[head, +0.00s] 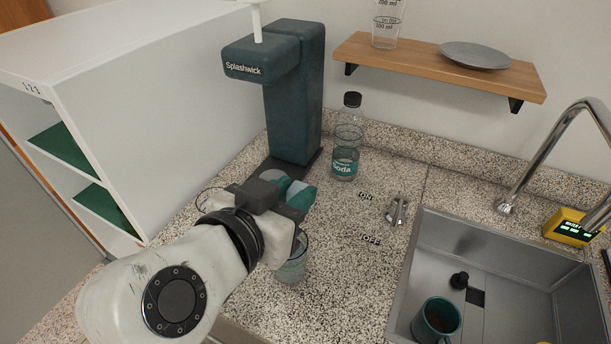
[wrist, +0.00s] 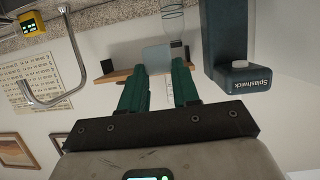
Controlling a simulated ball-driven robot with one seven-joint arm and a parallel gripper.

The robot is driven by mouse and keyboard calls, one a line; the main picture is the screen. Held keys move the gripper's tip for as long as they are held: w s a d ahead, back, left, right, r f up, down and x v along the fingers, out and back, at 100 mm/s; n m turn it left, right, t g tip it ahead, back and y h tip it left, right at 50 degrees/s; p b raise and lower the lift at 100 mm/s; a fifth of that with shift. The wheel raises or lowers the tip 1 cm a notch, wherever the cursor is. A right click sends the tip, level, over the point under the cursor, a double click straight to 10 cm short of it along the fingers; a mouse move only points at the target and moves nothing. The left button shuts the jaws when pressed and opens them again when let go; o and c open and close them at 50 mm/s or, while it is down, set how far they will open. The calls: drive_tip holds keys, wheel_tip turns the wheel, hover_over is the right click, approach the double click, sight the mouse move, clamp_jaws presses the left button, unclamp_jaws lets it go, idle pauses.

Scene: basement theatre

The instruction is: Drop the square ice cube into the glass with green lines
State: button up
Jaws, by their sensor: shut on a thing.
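My gripper (head: 296,192) has green fingers and is shut on a pale, see-through square ice cube (wrist: 157,58). The cube shows between the fingertips in the wrist view and is small and partly hidden in the head view. A clear glass with a greenish tint (head: 292,265) stands on the counter below and in front of my gripper; its upper part is partly covered by my arm. Another clear glass (head: 207,199) shows partly behind my arm at the left. The line colours on the glasses are hard to make out. The cube is held above the counter.
The dark teal Splashwick machine (head: 293,95) stands behind my gripper, with a soda bottle (head: 346,140) to its right. A tap handle (head: 397,210) and the sink (head: 412,262), with a dark mug (head: 436,320), are at right. A wooden shelf (head: 420,62) hangs above.

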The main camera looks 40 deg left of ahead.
wheel_tip(320, 180, down, 6)
drive_tip(key=b, duration=0.4)
drive_tip(key=shift+a+f+y, duration=0.15)
drive_tip(key=shift+f+y, duration=0.05)
drive_tip(key=shift+y, duration=0.1)
drive_tip(key=o, duration=1.1)
drive_tip(key=shift+s, duration=0.1)
drive_tip(key=b+v, duration=0.1)
drive_tip(key=v, duration=0.9)
drive_tip(key=shift+s+r, duration=0.2)
drive_tip(key=shift+s, duration=0.05)
drive_tip(key=shift+s, duration=0.1)
